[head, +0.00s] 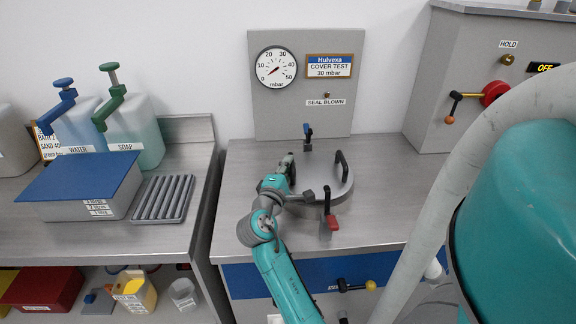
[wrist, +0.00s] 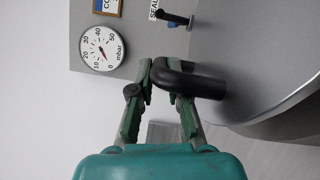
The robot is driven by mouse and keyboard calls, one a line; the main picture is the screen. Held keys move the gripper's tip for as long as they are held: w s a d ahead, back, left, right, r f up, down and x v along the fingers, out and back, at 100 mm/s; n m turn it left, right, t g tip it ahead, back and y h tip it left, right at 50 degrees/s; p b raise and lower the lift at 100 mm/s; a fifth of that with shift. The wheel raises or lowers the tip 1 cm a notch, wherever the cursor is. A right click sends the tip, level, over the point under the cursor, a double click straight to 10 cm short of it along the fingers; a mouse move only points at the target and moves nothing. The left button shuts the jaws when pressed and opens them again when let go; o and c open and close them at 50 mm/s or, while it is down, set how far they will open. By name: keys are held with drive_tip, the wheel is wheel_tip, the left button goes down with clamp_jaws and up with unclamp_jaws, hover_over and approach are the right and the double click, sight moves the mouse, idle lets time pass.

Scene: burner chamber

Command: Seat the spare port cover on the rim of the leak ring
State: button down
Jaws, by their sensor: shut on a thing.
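In the head view my gripper (head: 287,167) is over the middle bench, at the left side of a grey round piece. In the wrist view my gripper (wrist: 158,80) is shut on a black bar handle (wrist: 205,85), which I take as part of the spare port cover (wrist: 265,75), a grey surface with a pale curved edge. The cover's grey edge (head: 345,190) shows in the head view with another black handle (head: 342,165). I cannot tell the leak ring apart from the cover, nor whether the two touch. My arm hides the left part.
A blue-handled clamp (head: 307,137) stands behind the round piece and a red-handled one (head: 331,221) in front. A gauge panel (head: 303,110) is behind. A lever cabinet (head: 450,75) stands right. A blue-lidded box (head: 80,185) and ribbed tray (head: 163,198) are left. The bench's right side is clear.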

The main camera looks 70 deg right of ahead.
drive_tip(key=shift+f, duration=1)
drive_tip(key=c, duration=1.1)
unclamp_jaws()
drive_tip(key=shift+o, duration=0.2)
drive_tip(key=shift+f, duration=0.1)
drive_tip(key=shift+f, duration=0.1)
drive_tip(key=a, duration=0.8)
drive_tip(key=s+a, duration=0.1)
drive_tip(key=a, duration=0.3)
drive_tip(key=shift+f, duration=0.35)
